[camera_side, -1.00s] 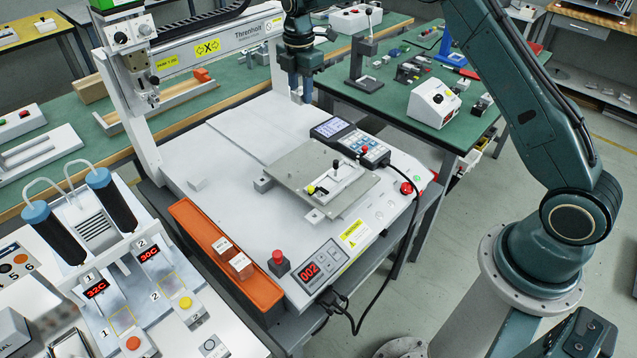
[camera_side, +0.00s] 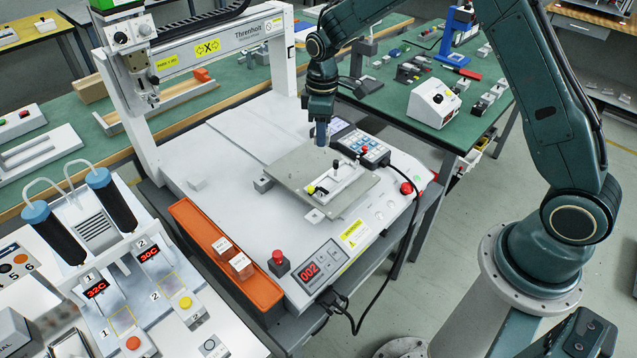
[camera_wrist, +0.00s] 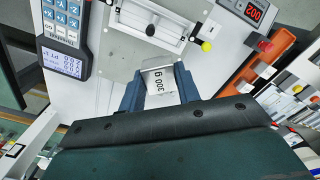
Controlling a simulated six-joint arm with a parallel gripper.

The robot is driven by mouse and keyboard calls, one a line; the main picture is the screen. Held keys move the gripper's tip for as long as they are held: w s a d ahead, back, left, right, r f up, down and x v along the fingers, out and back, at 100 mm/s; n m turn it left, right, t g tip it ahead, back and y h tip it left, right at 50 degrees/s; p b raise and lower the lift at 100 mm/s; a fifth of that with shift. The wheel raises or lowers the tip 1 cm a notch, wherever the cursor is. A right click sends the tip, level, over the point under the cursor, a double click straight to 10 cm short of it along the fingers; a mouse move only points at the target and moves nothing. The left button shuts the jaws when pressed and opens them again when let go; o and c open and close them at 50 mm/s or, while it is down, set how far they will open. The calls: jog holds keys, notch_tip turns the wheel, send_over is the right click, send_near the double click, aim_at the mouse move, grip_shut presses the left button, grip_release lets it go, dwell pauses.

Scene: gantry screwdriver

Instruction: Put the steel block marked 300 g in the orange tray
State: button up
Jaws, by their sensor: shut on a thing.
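My gripper (camera_wrist: 160,92) is shut on a steel block (camera_wrist: 157,80), whose top face reads "300 g" in the wrist view. In the side view my gripper (camera_side: 320,135) hangs above the back edge of the gantry machine's fixture plate; the block is too small or hidden to make out there. The orange tray (camera_side: 205,250) lies along the front left edge of the machine, left of and nearer than my gripper. Two small blocks (camera_side: 241,265) with labels sit in its near half. The tray also shows at the right in the wrist view (camera_wrist: 262,62).
The fixture plate (camera_side: 345,205) with a clamp and yellow knob lies under and in front of my gripper. A handheld keypad (camera_side: 370,150) stands close at its right. A red button (camera_side: 278,262) is beside the tray. The gantry post (camera_side: 130,130) rises at the left.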

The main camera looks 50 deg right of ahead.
jog(key=s+a+f+m, duration=0.1)
jog(key=s+f+m, duration=0.2)
jog(key=s+m, duration=0.4)
jog(key=shift+s+a, duration=0.15)
jog(key=shift+s, duration=0.75)
jog(key=shift+w+r, duration=0.1)
jog(key=shift+w, duration=0.05)
jog(key=w+r+n, duration=0.1)
jog(key=w+n, duration=0.1)
jog(key=w, duration=0.1)
jog(key=w+d+r+n, duration=0.1)
jog(key=w+n, duration=0.2)
jog(key=w+r+n, duration=0.1)
jog(key=w+n, duration=0.1)
jog(key=w, duration=0.1)
jog(key=shift+w+d+r+n, duration=0.15)
jog(key=shift+w+d+n, duration=0.15)
jog(key=shift+w+n, duration=0.1)
jog(key=w+d+r+n, duration=0.2)
jog(key=w+r+n, duration=0.3)
jog(key=w+n, duration=0.3)
jog(key=shift+w+d+r+n, duration=0.2)
jog(key=shift+r+n, duration=0.15)
jog(key=shift+n, duration=0.65)
jog(key=shift+f, duration=0.1)
notch_tip(320, 180, down, 16)
jog(key=shift+r, duration=0.2)
